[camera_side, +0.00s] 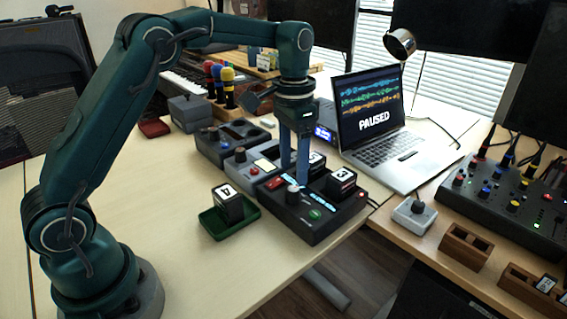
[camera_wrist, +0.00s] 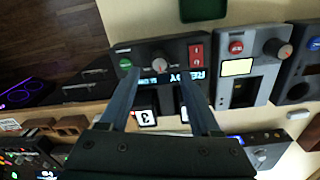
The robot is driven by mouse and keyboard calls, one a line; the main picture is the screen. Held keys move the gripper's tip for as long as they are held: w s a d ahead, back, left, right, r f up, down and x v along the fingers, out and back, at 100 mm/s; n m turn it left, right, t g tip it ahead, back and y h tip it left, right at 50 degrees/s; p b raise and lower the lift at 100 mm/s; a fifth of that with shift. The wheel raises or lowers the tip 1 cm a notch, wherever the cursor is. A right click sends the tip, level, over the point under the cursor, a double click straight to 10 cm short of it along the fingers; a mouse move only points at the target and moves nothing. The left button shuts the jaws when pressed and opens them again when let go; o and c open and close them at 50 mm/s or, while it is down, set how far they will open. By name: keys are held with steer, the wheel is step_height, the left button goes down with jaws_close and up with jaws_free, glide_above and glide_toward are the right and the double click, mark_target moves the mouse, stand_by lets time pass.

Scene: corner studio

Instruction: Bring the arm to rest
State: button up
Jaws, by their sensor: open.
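My gripper (camera_side: 295,174) points down over the black device (camera_side: 318,228) in the side view. Its two fingers are apart with nothing between them. In the wrist view my gripper (camera_wrist: 158,76) spans the device's display, which seems to read READY upside down. I cannot tell whether the fingertips touch the device. A black block labelled 3 (camera_side: 341,184) sits at the device's back; it also shows in the wrist view (camera_wrist: 146,118). A second block (camera_side: 317,160), partly hidden by a finger, is beside it.
Grey devices (camera_side: 244,172) stand left of the black one. A laptop (camera_side: 383,141) showing PAUSED is behind. Coloured-top microphones (camera_side: 227,88) stand at the back. A mixer (camera_side: 510,200) and small wooden holders (camera_side: 466,246) are right. The table's front left is clear.

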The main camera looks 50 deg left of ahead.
steer(key=s+d+r+t, duration=0.1)
steer(key=s+r+t, duration=0.3)
steer(key=s+r, duration=0.6)
steer(key=s+f+n+t, duration=0.1)
steer(key=s+f+n, duration=0.1)
steer(key=s+f, duration=0.3)
steer(key=s, duration=0.4)
steer(key=shift+d+f+n+t, duration=0.15)
steer(key=shift+d+n+t, duration=0.15)
steer(key=shift+n, duration=0.1)
steer(key=shift+s, duration=0.1)
